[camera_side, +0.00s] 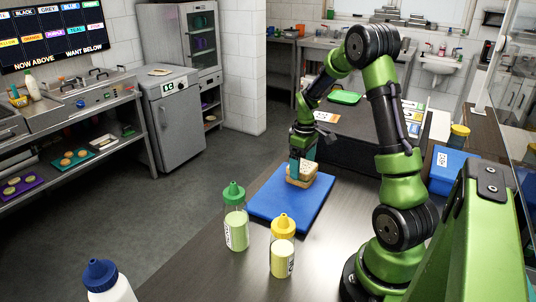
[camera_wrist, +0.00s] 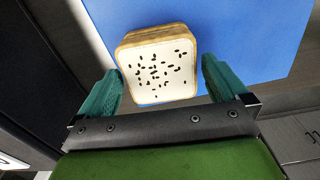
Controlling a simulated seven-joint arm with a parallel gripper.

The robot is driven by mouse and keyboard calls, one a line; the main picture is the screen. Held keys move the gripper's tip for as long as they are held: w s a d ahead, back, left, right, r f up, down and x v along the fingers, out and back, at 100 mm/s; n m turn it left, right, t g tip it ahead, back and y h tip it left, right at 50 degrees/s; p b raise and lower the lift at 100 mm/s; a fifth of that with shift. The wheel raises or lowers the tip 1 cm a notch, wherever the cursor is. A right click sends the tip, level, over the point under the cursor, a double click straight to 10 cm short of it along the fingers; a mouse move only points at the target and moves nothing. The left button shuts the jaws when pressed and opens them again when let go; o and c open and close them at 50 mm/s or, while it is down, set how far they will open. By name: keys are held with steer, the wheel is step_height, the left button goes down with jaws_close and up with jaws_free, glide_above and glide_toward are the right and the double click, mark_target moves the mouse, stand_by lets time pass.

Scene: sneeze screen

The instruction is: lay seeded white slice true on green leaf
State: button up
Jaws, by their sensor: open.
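The seeded white slice (camera_wrist: 158,72) has a pale face with dark seeds and a brown crust. It lies seeds up on the blue board (camera_wrist: 250,40). In the side view bread (camera_side: 302,175) sits on the board (camera_side: 268,203), partly hidden by a finger; I cannot tell whether it is one slice or a stack. My gripper (camera_wrist: 160,72) is open, with one teal finger on each side of the slice's near part and narrow gaps visible. In the side view my gripper (camera_side: 302,163) points down at the bread. I see no green leaf at the bread.
A green-capped bottle (camera_side: 236,220) and a yellow-capped bottle (camera_side: 283,246) stand at the board's near edge. A blue-capped bottle (camera_side: 106,283) is nearer. A blue bin (camera_side: 451,170) stands right of my arm. The board's near part is clear. A green tray (camera_side: 344,97) lies behind.

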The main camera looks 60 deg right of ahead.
step_height(320, 180, up, 17)
stand_by(0.4)
steer(key=shift+f, duration=0.1)
steer(key=s+a+r+m+t+y, duration=0.1)
steer(key=s+a+t, duration=0.2)
steer(key=a, duration=1.1)
steer(key=s+a+m+t+y, duration=0.1)
steer(key=s+a+t, duration=0.3)
steer(key=a, duration=1.1)
steer(key=shift+s+r+m, duration=0.35)
steer(key=shift+s+m, duration=0.05)
steer(key=shift+m, duration=0.4)
steer(key=shift+a, duration=0.1)
